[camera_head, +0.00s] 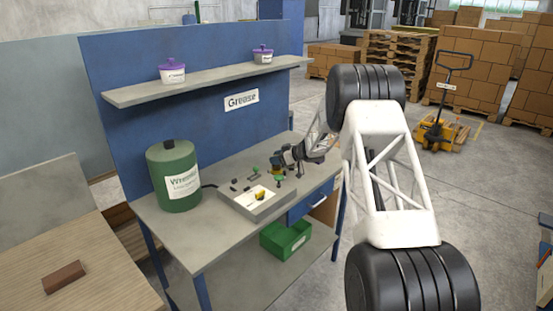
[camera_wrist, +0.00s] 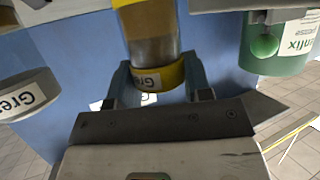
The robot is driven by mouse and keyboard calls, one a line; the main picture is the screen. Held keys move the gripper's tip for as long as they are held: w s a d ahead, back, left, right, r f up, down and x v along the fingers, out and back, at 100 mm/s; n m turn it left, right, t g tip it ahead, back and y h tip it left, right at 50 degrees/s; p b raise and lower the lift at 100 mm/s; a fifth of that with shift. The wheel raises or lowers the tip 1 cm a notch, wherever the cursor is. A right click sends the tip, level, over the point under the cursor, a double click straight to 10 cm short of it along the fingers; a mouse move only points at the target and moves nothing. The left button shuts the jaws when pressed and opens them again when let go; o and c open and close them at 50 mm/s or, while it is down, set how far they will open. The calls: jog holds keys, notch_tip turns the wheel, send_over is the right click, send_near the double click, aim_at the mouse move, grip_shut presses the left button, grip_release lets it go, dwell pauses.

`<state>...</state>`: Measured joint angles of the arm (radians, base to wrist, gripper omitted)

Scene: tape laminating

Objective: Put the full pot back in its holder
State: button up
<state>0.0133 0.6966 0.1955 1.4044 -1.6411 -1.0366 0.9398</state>
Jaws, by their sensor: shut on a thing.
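My gripper (camera_wrist: 157,76) is shut on a pot (camera_wrist: 150,42) with clear walls, a brownish filling and yellow bands, seen between the two fingers in the wrist view. The pot's upper end is cut off by the frame. In the head view my gripper (camera_head: 283,158) is small, above the back right part of the workbench, near a grey tray unit (camera_head: 262,212). The unit carries a white sheet with a yellow piece (camera_head: 259,195) and small black and green parts around it. I cannot tell which part is the pot's holder.
A green canister (camera_head: 172,172) stands left on the bench (camera_head: 186,232); it also shows in the wrist view (camera_wrist: 284,45). Two white pots with purple lids (camera_head: 172,73) (camera_head: 262,56) stand on the shelf above. A green bin (camera_head: 285,240) sits below. The bench front is clear.

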jog(key=shift+f, duration=0.55)
jog(key=o, duration=1)
jog(key=shift+o, duration=0.2)
jog(key=shift+d+r, duration=0.15)
jog(key=shift+r, duration=0.55)
jog(key=v, duration=1.1)
jog(key=shift+s+d, duration=0.2)
jog(key=shift+d, duration=0.1)
jog(key=shift+r, duration=0.1)
